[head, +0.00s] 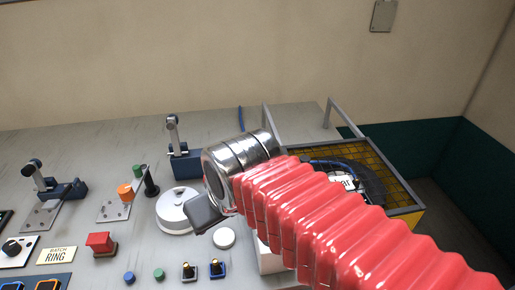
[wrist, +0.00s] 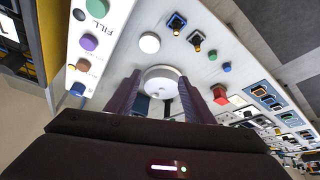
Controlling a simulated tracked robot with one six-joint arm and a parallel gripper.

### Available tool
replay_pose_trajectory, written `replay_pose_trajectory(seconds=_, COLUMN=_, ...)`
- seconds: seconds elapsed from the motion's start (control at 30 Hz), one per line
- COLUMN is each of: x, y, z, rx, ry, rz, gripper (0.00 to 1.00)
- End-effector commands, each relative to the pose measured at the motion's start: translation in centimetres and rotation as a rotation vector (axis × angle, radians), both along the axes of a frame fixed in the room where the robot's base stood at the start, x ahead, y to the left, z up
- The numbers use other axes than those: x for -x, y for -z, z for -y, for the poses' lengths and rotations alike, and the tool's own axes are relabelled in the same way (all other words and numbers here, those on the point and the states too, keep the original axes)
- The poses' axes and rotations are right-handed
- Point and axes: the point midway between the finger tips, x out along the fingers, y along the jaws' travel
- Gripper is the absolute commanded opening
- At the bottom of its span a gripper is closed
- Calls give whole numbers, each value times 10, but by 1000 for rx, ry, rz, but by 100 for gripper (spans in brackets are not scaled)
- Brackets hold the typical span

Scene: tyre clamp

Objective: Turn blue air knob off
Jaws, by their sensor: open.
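No knob carries a readable "air" label. The wrist view shows a white panel marked FILL (wrist: 108,28) with a dark blue knob (wrist: 77,88) at its lower end, beside orange, purple and green knobs. A small blue button (wrist: 227,67) also sits on the grey bench, and it shows in the head view (head: 129,277) too. My gripper (wrist: 160,76) is open and empty, its dark fingers pointing at a white round dome (wrist: 163,72). In the head view my gripper (head: 204,213) hangs just right of the dome (head: 174,209). My red sleeved arm hides the bench's right part.
Two toggle switches (head: 189,270) (head: 217,268) and a white disc (head: 224,238) are near my gripper. A red block button (head: 101,243) and levers on blue bases (head: 183,160) stand to the left and behind. A yellow mesh cage (head: 372,155) stands at right.

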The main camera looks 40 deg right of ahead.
Motion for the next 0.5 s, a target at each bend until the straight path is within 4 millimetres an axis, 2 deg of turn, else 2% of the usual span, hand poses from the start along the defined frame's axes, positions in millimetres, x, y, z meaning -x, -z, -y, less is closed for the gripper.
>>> replay_pose_trajectory(seconds=0.17, x=-25, y=-23, z=13, rx=40, ry=-40, rz=-54, gripper=48)
replay_pose_trajectory(seconds=0.5, x=-83, y=-63, z=60, rx=110, ry=-155, rz=-182, gripper=48)
